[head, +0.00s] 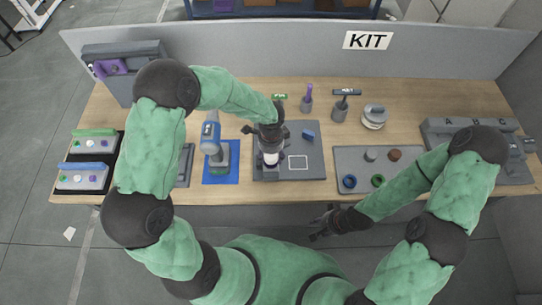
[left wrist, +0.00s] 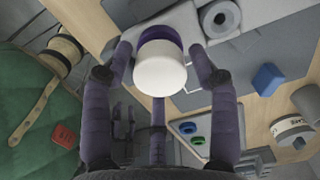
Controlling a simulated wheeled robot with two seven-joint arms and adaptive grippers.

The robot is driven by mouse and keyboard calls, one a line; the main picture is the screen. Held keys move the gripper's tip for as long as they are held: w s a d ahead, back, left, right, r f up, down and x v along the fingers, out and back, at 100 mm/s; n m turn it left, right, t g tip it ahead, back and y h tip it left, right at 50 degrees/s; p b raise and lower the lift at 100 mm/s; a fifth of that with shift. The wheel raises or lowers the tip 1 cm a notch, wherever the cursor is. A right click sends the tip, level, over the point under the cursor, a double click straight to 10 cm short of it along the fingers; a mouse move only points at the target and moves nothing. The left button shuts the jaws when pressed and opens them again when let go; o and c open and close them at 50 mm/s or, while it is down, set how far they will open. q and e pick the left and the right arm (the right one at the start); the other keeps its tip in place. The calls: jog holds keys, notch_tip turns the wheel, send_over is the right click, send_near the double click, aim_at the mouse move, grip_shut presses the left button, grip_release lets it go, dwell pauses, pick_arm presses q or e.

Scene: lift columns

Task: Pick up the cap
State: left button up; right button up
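A white round cap (left wrist: 161,72) with a purple part behind it sits between the fingers of my left gripper (left wrist: 160,62) in the left wrist view. In the head view the white cap (head: 270,159) shows at the grey mat, below my left gripper (head: 270,152), which points down over it. The fingers stand on either side of the cap, with narrow gaps visible, so the gripper looks open around it. What lies under the cap is partly hidden. My right gripper (head: 321,226) is empty with fingers spread, in front of the table's near edge.
The grey mat (head: 312,143) holds a blue block (head: 308,134) and a white square outline. A blue and grey power tool (head: 212,140) stands left of it. A grey tray (head: 350,160) with several rings and round pieces lies right. A grey partition (head: 440,58) closes the back.

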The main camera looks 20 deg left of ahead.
pick_arm(q)
jog(key=c, duration=0.6)
jog(key=shift+w+r, duration=0.1)
jog(key=shift+r, duration=0.3)
notch_tip(320, 180, up, 2)
jog(key=shift+r, duration=0.15)
jog(key=s+d+r, duration=0.2)
jog(key=s+r, duration=0.1)
jog(key=s, duration=0.1)
jog(key=s+d+r, duration=0.2)
jog(key=s+r, duration=0.1)
jog(key=s, duration=0.1)
jog(key=s+d+r+p, duration=0.1)
jog(key=s+d+r, duration=0.1)
jog(key=s+r, duration=0.2)
jog(key=shift+s+r, duration=0.1)
jog(key=shift+s, duration=0.3)
